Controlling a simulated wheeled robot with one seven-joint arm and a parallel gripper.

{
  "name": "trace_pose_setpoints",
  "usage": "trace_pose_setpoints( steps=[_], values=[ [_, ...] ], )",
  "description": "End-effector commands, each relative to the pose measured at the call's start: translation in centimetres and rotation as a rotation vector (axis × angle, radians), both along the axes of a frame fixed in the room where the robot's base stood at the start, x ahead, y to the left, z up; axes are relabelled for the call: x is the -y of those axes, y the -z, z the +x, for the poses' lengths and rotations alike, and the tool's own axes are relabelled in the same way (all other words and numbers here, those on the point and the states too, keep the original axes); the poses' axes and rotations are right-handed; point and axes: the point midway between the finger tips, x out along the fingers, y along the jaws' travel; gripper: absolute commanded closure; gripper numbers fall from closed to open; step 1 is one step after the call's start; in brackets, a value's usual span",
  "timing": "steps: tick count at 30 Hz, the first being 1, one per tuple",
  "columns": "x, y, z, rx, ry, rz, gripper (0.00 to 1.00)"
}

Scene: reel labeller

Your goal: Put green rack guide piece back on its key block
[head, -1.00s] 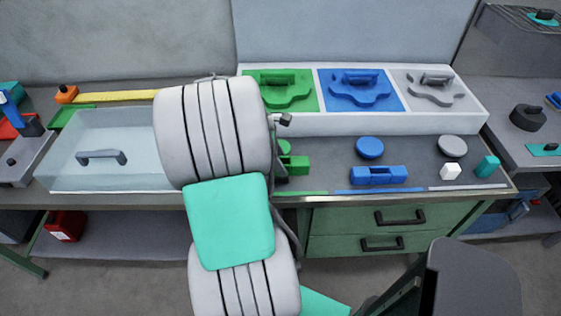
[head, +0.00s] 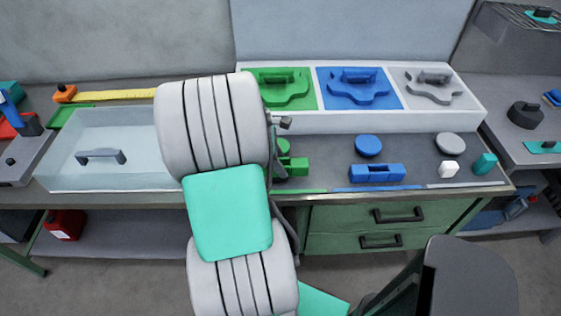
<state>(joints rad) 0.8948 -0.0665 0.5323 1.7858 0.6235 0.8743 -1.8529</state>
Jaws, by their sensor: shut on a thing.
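A green notched block (head: 293,166), which I take to be the green rack guide piece, shows on the bench just right of my arm; its left part is hidden. My gripper (head: 279,171) is almost wholly hidden behind my arm; only a dark bit shows against the block's left side. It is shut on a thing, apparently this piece. A green round part (head: 284,146) shows partly behind it. I cannot make out the key block, or whether the piece touches it.
A white tray (head: 380,122) at the back holds green (head: 309,101), blue (head: 394,102) and grey panels with handled shapes. A blue notched block (head: 377,173), blue disc (head: 368,146), grey disc (head: 450,143), white cube (head: 449,169) and teal cylinder (head: 485,163) stand right. A clear lidded box (head: 75,165) stands left.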

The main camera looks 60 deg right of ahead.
Motion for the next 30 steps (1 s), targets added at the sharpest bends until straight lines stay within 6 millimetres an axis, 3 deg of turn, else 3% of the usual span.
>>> trace_pose_setpoints(
  steps=[30],
  values=[
    [0.0, 3.4, 0.0, 0.000, 0.001, 0.000, 1.00]
  ],
)
